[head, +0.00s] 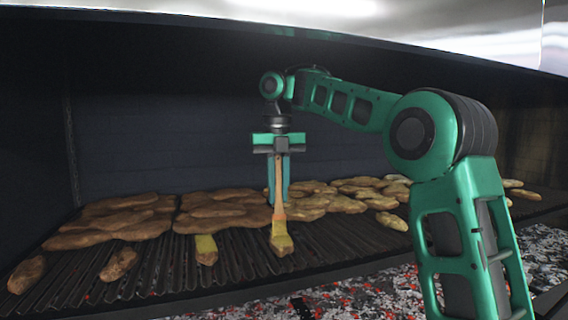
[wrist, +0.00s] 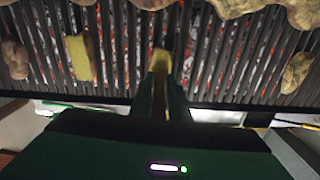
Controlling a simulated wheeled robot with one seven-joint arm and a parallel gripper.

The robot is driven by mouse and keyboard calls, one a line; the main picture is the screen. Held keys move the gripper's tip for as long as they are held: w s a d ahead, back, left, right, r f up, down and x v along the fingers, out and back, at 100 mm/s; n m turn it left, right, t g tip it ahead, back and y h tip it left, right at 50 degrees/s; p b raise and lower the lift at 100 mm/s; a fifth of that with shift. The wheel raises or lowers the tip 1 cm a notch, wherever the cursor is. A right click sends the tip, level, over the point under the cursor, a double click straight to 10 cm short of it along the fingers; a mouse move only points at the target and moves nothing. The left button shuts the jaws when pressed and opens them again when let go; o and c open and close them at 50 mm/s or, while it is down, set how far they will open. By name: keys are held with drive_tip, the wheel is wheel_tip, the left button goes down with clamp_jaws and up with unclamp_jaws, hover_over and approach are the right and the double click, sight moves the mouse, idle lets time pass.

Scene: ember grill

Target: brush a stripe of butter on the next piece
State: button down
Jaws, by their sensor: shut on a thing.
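My gripper (head: 279,190) points straight down over the front of the grill. It is shut on the wooden handle of a brush (head: 279,205), whose yellow head (head: 281,241) hangs at or just above the bars. In the wrist view the brush head (wrist: 161,62) shows beyond the fingertips (wrist: 162,100). I cannot tell whether it touches anything. One front-row piece (head: 206,250), left of the brush, has yellow on top; it also shows in the wrist view (wrist: 80,57). Farther left are two plain brown pieces (head: 120,264), (head: 27,274). A plain piece (wrist: 298,70) lies to the right in the wrist view.
The ribbed grill (head: 170,268) carries heaps of brown pieces (head: 115,217) at the back left and paler ones (head: 345,195) at the back right. Glowing embers (head: 370,293) lie in front. A dark hood edge (head: 300,27) runs above my arm.

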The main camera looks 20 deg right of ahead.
sight(279, 160)
drive_tip(key=shift+s+a+r, duration=0.2)
drive_tip(key=shift+s+r, duration=0.05)
drive_tip(key=shift+r, duration=0.05)
drive_tip(key=r, duration=0.7)
drive_tip(key=shift+d+r, duration=0.2)
